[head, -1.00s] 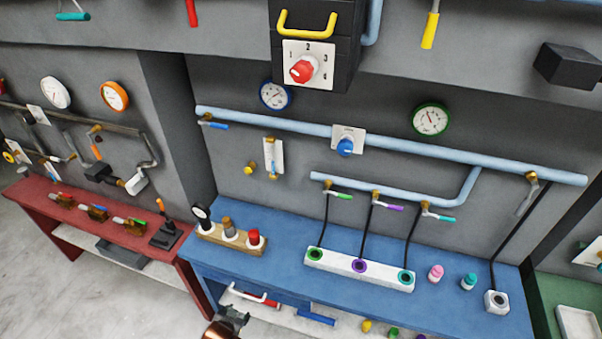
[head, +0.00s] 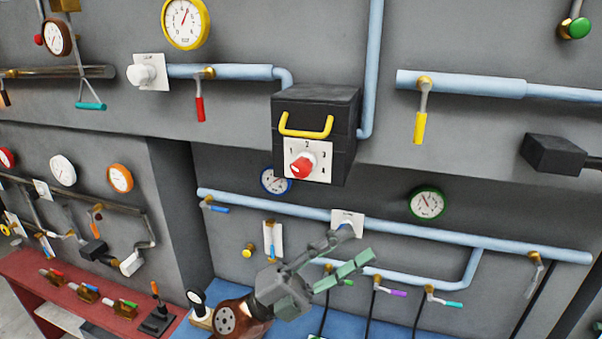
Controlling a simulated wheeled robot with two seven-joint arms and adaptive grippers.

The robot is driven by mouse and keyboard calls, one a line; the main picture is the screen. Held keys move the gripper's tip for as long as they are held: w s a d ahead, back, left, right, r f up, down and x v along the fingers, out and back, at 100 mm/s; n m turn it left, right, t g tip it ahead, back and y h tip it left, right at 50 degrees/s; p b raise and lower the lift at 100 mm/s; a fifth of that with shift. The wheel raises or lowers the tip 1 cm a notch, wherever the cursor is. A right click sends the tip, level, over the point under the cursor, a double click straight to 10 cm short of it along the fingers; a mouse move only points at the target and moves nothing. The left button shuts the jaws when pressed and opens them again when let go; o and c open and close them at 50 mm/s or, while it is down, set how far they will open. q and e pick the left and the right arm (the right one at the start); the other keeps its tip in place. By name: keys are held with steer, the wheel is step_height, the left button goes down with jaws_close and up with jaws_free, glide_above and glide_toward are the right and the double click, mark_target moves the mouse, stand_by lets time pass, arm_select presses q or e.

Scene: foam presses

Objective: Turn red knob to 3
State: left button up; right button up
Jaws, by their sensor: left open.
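The red knob (head: 302,166) sits on a white dial plate (head: 322,170) with the numbers 1 to 4 around it. The plate is on the front of a black box (head: 330,112) with a yellow handle (head: 306,125) above the dial. The knob's pointer is too small to read surely; it seems turned to the left side. My left gripper (head: 352,250) is open and empty, below and to the right of the knob, in front of the wall pipes and apart from the knob. My right gripper does not show.
A light blue pipe (head: 280,206) runs along the wall below the box. Another pipe (head: 371,60) rises at the box's right side. A red-handled valve (head: 200,108) hangs left of the box and a yellow-handled valve (head: 420,126) right of it. The blue bench lies below.

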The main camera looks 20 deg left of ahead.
mark_target(299, 172)
arm_select(q)
steer(key=s+d+f+m+g+y, duration=0.3)
steer(key=s+d+m+g+y, duration=0.2)
steer(key=s+d+m+g, duration=0.65)
steer(key=w+a+f+m+t+y, duration=0.1)
steer(key=w+a+f+t+y, duration=0.2)
steer(key=t+y, duration=0.45)
steer(key=w+a+r+n+t+y+p, duration=0.1)
steer(key=w+a+r+n+t+y, duration=0.35)
steer(key=a+r, duration=0.45)
steer(key=w+a+r+n+t+y, duration=0.1)
steer(key=a+r+n+t+y, duration=0.4)
steer(key=a+r+t, duration=0.4)
steer(key=shift+m+g+y, duration=0.4)
steer(key=shift+m+g, duration=0.3)
steer(key=shift+g, duration=0.05)
steer(key=w, duration=0.2)
steer(key=w+p, duration=0.1)
steer(key=w, duration=0.1)
steer(key=w+p, duration=0.1)
steer(key=w, duration=0.1)
steer(key=shift+a+r, duration=0.1)
steer(key=shift+a, duration=0.15)
steer(key=shift+w, duration=0.45)
